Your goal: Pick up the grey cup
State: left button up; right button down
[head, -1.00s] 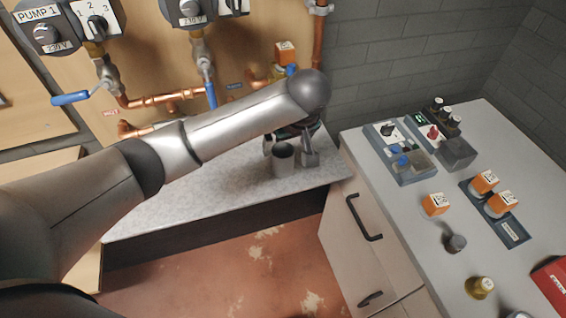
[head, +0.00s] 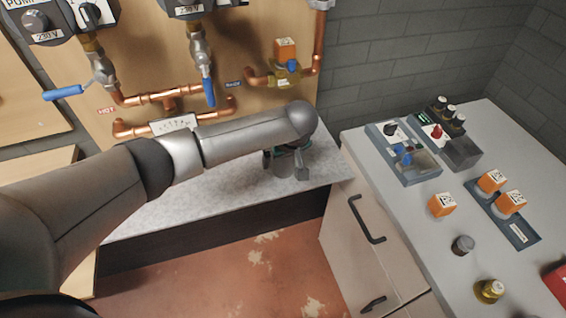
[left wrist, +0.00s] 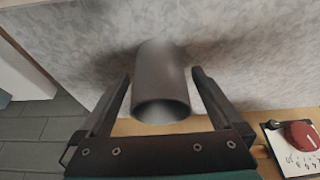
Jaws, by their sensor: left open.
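The grey cup (left wrist: 160,85) sits on the speckled grey counter (left wrist: 80,50). In the left wrist view it lies between the two fingers of my open left gripper (left wrist: 162,74), with a visible gap on each side. In the head view the cup (head: 283,166) is partly hidden by the gripper (head: 286,168) and my left forearm, with a finger on either side of it. My right gripper is not in view.
Copper pipes with a blue-handled valve (head: 209,92) run along the wooden board behind the counter. A white cabinet top (head: 405,215) at the right carries control boxes, orange-capped parts and small knobs. In the wrist view a red round part (left wrist: 302,133) lies near the right edge.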

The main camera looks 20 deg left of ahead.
pick_arm(q)
jog(key=c, duration=1.4)
